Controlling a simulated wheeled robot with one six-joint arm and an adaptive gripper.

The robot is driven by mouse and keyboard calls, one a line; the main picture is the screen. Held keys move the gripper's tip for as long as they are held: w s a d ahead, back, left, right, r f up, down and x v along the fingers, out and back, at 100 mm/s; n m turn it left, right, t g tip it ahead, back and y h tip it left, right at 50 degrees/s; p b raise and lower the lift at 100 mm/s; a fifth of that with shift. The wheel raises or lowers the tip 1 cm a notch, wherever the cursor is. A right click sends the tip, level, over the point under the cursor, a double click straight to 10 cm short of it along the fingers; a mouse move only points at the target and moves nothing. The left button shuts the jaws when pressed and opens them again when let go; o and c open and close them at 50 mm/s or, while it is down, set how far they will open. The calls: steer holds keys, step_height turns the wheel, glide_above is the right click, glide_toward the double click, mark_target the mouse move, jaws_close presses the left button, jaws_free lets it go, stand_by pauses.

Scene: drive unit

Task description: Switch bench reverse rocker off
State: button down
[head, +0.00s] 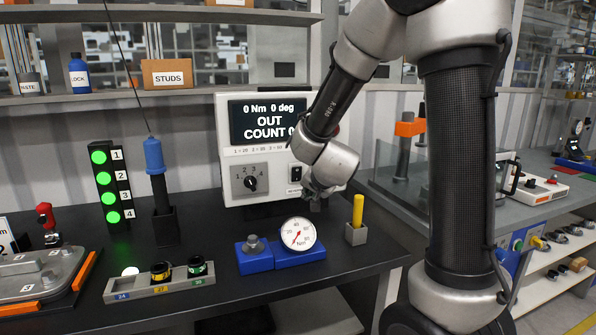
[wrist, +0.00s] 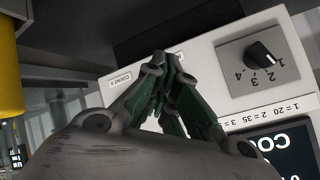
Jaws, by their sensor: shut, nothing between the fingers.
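The white bench controller (head: 226,150) stands at the back of the dark bench in the head view. Its display (head: 268,121) reads "0 Nm 0 deg", "OUT" and "COUNT 0". A small black rocker (head: 295,173) is on its front, right of the selector dial (head: 250,183); its label and position are too small to tell. My gripper (head: 315,204) is at the controller's lower right front. In the wrist view my gripper (wrist: 160,62) is shut and empty, over the panel (wrist: 205,58), beside the dial (wrist: 263,62). The rocker is hidden there by the fingers; contact cannot be told.
A yellow post in a grey block (head: 357,222) stands right of my gripper. A round gauge on a blue base (head: 298,235) sits in front. A green light stack (head: 104,187) and a blue-handled tool (head: 154,160) stand left.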

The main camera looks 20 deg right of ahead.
glide_toward(296, 179)
steer(key=shift+s+f+x, duration=0.15)
steer(key=shift+f+x, duration=0.05)
steer(key=shift+x, duration=0.85)
steer(key=shift+s+f+x, duration=0.1)
steer(key=shift+f+x, duration=0.05)
steer(key=shift+x, duration=0.95)
steer(key=shift+a, duration=0.1)
steer(key=shift+w, duration=0.35)
steer(key=shift+w+r, duration=0.1)
steer(key=shift+w, duration=0.25)
steer(key=shift+s, duration=0.1)
stand_by(0.4)
steer(key=shift+s, duration=0.7)
steer(key=s, duration=0.2)
steer(key=s+f, duration=0.1)
steer(key=s, duration=0.2)
steer(key=shift+a, duration=0.1)
